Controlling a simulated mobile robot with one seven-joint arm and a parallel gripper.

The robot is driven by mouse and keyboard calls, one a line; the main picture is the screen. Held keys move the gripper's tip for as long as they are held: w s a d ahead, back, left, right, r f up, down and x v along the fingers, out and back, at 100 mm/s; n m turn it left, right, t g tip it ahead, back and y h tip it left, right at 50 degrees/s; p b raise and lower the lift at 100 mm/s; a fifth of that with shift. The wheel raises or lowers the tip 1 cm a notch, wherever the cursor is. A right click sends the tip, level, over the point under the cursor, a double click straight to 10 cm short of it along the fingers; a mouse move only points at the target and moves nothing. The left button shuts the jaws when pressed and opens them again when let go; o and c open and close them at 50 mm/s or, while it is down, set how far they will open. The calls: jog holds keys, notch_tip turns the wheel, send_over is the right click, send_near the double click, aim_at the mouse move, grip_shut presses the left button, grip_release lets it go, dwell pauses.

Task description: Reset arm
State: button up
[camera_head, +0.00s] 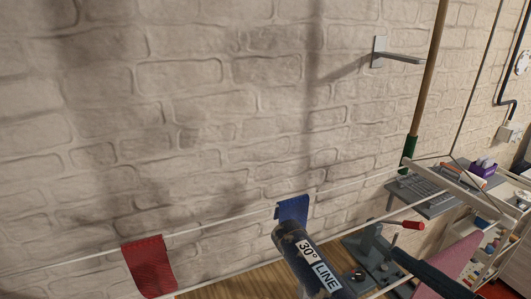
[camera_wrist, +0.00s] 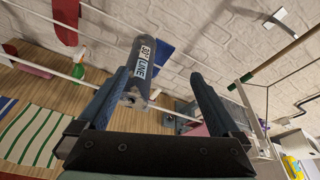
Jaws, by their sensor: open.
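My gripper (camera_wrist: 160,74) is open in the wrist view, with two dark blue fingers reaching up the picture. A dark, worn cylinder (camera_wrist: 138,75) with a white and blue label shows beside the left finger, its lower end between the fingers. I cannot tell whether it touches a finger. My arm's resting pose cannot be judged from these frames.
White rails of a drying rack (camera_head: 225,222) run across the front, with a red cloth (camera_head: 150,266) and a blue cloth (camera_head: 293,209) hanging on them. A brick wall (camera_head: 180,110) stands behind. A wall bracket (camera_head: 398,56) and wooden pole (camera_head: 427,75) are at right, near a cluttered shelf.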

jog(key=w+r+n+t, duration=0.1)
jog(key=w+n, duration=0.1)
jog(key=w+a+r+n+t+h+b, duration=0.1)
jog(key=n, duration=0.1)
jog(key=w+r+n+t+b, duration=0.1)
jog(key=w+n, duration=0.1)
jog(key=n, duration=0.1)
jog(key=shift+w+a+r+h, duration=0.3)
jog(key=shift+w+a+r, duration=0.05)
jog(key=shift+a, duration=0.05)
jog(key=s+a+r+n+t+h+b, duration=0.1)
jog(key=a+r+n+t+b, duration=0.2)
jog(key=a+r+n+t, duration=0.2)
jog(key=s+a+r+n+t+h+b, duration=0.1)
jog(key=a+r+n+t+b, duration=0.3)
jog(key=r+n, duration=0.6)
jog(key=s+a+n+t, duration=0.1)
jog(key=n, duration=0.4)
jog(key=shift+s+a+r+n+h, duration=0.15)
jog(key=shift+a+r+n+h, duration=0.15)
jog(key=shift+a+r+n, duration=0.1)
jog(key=shift+d, duration=0.1)
